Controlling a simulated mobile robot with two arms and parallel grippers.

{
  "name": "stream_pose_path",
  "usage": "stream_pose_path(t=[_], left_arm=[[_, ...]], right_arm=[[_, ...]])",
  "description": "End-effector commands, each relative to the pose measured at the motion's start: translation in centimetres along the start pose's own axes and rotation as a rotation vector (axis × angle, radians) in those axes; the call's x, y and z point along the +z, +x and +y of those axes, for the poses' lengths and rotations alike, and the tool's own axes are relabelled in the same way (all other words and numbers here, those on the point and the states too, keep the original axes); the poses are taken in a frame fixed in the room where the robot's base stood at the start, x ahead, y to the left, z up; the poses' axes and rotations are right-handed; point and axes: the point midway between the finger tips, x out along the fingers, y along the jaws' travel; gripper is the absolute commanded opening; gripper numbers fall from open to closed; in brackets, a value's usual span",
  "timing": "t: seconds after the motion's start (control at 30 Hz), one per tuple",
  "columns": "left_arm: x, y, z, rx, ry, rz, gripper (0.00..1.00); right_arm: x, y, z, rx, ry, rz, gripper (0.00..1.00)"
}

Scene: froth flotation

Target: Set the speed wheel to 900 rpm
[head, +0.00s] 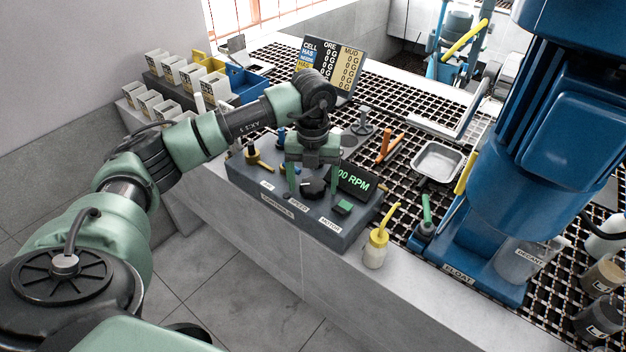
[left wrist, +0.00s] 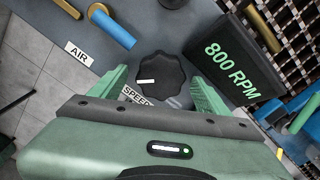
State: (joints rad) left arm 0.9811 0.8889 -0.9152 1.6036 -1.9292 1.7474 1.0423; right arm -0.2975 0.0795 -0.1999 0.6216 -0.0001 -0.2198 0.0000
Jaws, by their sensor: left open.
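The speed wheel (left wrist: 160,80) is a black scalloped knob with a white pointer mark, above the SPEED label (left wrist: 136,96) on the grey control box. In the head view the wheel (head: 314,187) sits in the middle of the box. My left gripper (head: 306,190) points down over it, open, with a green finger on each side of the wheel in the wrist view (left wrist: 160,88). I cannot tell whether the fingers touch it. The display (left wrist: 233,62) reads 800 RPM in green; in the head view the display (head: 355,183) is partly hidden. My right gripper is not in view.
The control box (head: 262,200) also carries the AIR valve with a blue handle (left wrist: 112,26) and a green MOTOR switch (head: 343,208). The blue flotation machine (head: 500,190) fills the right. White boxes (head: 160,65) stand at the back left.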

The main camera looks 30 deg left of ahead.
Motion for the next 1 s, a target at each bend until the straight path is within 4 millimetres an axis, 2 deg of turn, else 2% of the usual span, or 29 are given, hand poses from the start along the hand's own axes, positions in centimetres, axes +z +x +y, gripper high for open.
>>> stream_pose_path(t=[0.07,0.3,0.43,0.7,1.0], left_arm=[[0.0,0.0,0.0,0.0,0.0,0.0,0.77],[0.0,0.0,0.0,0.0,0.001,0.0,0.14],[0.0,0.1,0.0,0.0,0.028,0.0,0.14],[0.0,0.1,0.1,0.0,0.237,0.0,0.14],[0.0,-0.1,0.1,0.0,0.261,0.0,0.14]], right_arm=[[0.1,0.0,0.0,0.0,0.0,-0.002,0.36],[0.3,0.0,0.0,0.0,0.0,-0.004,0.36],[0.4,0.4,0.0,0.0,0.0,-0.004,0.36],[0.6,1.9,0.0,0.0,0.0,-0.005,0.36],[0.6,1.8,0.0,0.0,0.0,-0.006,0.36]])
